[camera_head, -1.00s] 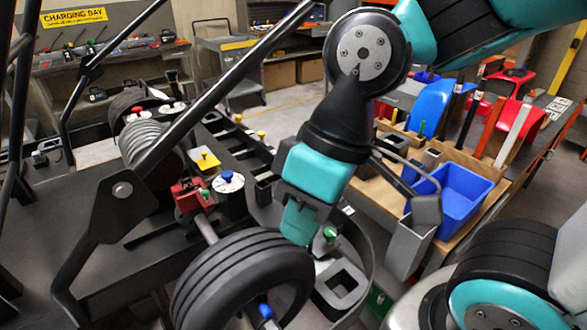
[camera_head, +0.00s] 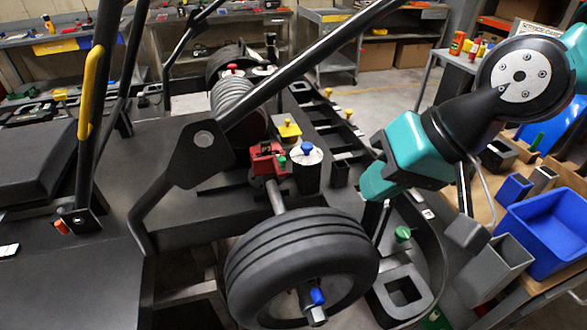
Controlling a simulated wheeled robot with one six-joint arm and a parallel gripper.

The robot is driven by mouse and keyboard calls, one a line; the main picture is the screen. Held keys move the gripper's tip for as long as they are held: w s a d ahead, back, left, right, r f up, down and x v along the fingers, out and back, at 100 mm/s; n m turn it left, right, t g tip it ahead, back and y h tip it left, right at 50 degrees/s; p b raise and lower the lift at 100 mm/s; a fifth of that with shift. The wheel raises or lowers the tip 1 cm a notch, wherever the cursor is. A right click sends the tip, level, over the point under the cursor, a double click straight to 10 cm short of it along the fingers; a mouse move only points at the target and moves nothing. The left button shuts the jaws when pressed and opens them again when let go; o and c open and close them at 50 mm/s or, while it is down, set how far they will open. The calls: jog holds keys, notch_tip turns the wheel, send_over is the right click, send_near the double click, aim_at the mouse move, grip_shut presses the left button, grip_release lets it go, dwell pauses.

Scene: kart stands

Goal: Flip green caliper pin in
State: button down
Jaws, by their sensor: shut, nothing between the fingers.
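The red caliper (camera_head: 266,158) sits on the kart beside the black front wheel (camera_head: 300,266), at the inner end of its axle. The small green pin (camera_head: 282,161) shows on the caliper's right side; its exact angle is too small to tell. My gripper (camera_head: 376,218) is to the right of the caliper and above the wheel's right side, apart from the pin. Its fingers are shut and empty, pointing down, with the tips partly lost against the dark background.
A white-topped canister with a blue knob (camera_head: 307,153) stands close right of the caliper. A yellow-capped part (camera_head: 289,130) is behind it. A black kart bar (camera_head: 310,62) slants above. A blue bin (camera_head: 548,230) and grey box (camera_head: 492,268) are at right.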

aim_at(285, 162)
jog(key=w+a+f+m+t+y+b, duration=0.1)
jog(key=w+a+f+m+t+b, duration=0.1)
jog(key=w, duration=0.5)
jog(key=w+a+f+m+t+y+b, duration=0.1)
jog(key=w+a+f+m+t+b, duration=0.1)
jog(key=w+f+m+t, duration=0.2)
jog(key=w+f+m, duration=0.3)
jog(key=m, duration=0.2)
jog(key=shift+a+m+t, duration=0.2)
jog(key=shift+m+t, duration=0.1)
jog(key=p+x, duration=0.2)
jog(key=x, duration=0.8)
jog(key=shift+r, duration=0.2)
jog(key=shift+a, duration=0.1)
